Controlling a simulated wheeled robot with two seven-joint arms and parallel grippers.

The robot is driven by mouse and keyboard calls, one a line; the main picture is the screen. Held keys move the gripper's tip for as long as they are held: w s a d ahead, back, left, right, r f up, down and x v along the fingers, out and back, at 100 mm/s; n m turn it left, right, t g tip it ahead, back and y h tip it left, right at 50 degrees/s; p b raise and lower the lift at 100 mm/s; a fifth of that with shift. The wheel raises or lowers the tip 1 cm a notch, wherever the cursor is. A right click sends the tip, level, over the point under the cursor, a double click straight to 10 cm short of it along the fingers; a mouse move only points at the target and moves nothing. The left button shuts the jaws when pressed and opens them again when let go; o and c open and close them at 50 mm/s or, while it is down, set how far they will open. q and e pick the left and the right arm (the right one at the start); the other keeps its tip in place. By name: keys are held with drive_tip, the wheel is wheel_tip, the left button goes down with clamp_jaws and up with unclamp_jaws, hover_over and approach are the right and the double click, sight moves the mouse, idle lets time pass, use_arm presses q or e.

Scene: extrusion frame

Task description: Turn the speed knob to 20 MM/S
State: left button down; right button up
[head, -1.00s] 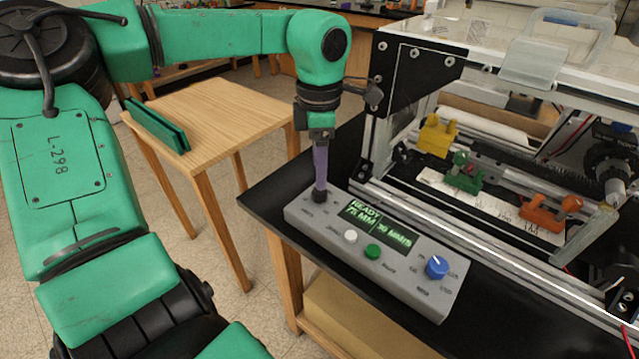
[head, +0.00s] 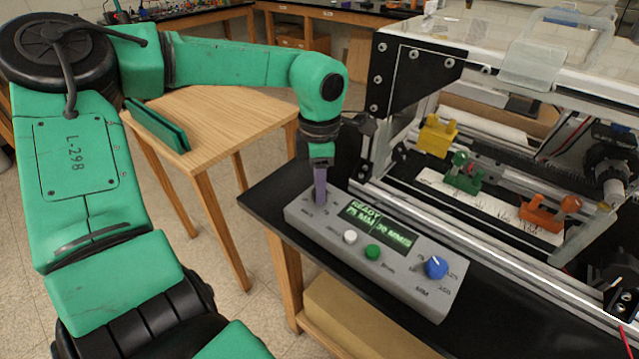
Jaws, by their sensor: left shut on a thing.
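The grey control box (head: 400,285) lies on the black bench top. Its display (head: 378,225) reads READY, 75 MM and 30 MM/S. A blue knob (head: 436,267) with a white pointer mark sits at the box's right end. A white button (head: 349,237) and a green button (head: 372,251) sit between them. My left gripper (head: 320,198) points down over the box's left end, its purple fingers shut at the spot where a dark knob showed earlier; the fingers now hide that knob. My right gripper is not in view.
A framed machine (head: 415,65) stands just behind the box, with yellow (head: 437,138), green (head: 464,178) and orange (head: 541,215) parts inside. A wooden table (head: 215,105) stands at the left with a dark green panel (head: 158,124) on it.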

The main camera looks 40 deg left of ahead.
use_arm(q)
drive_tip(key=shift+w+f+n+b, duration=0.1)
drive_tip(key=shift+f+n+b, duration=0.05)
drive_tip(key=shift+n+b, duration=0.95)
drive_tip(key=n+b, duration=0.1)
drive_tip(key=n, duration=0.1)
drive_tip(key=shift+n, duration=0.3)
drive_tip(key=n+b, duration=0.2)
drive_tip(key=n, duration=0.1)
drive_tip(key=shift+n, duration=0.3)
drive_tip(key=shift+n+b, duration=0.6)
drive_tip(key=shift+n, duration=1)
drive_tip(key=shift+r, duration=0.2)
drive_tip(key=c, duration=0.5)
unclamp_jaws()
